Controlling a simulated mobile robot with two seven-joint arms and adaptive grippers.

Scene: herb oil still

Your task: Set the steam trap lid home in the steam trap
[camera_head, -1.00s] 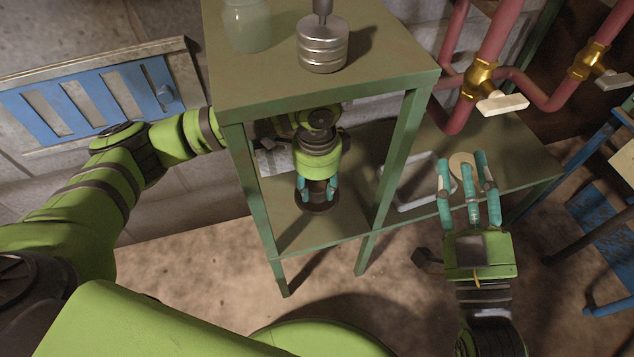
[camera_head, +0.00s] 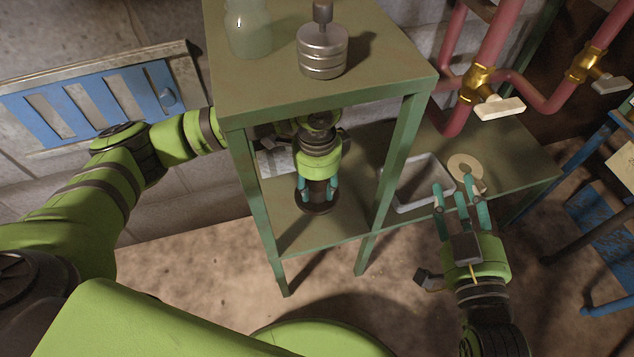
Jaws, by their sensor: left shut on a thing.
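My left gripper (camera_head: 317,190) reaches in under the cabinet top and points down, its teal fingers shut over a dark round piece (camera_head: 313,207) on the lower shelf. This piece looks like the steam trap. The thing between the fingers, seemingly the steam trap lid, is mostly hidden by the gripper, and I cannot tell whether it sits level or fully in. My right gripper (camera_head: 460,200) is open and empty, with its fingers spread, at the front edge of the low bench, near a pale tan disc (camera_head: 461,162).
The green cabinet (camera_head: 335,109) has a glass jar (camera_head: 247,30) and a ridged metal weight (camera_head: 322,52) on top. Its posts stand close around my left arm. A white-rimmed tray (camera_head: 403,209) lies on the low bench (camera_head: 515,162). Red pipes with brass valves (camera_head: 477,84) rise behind.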

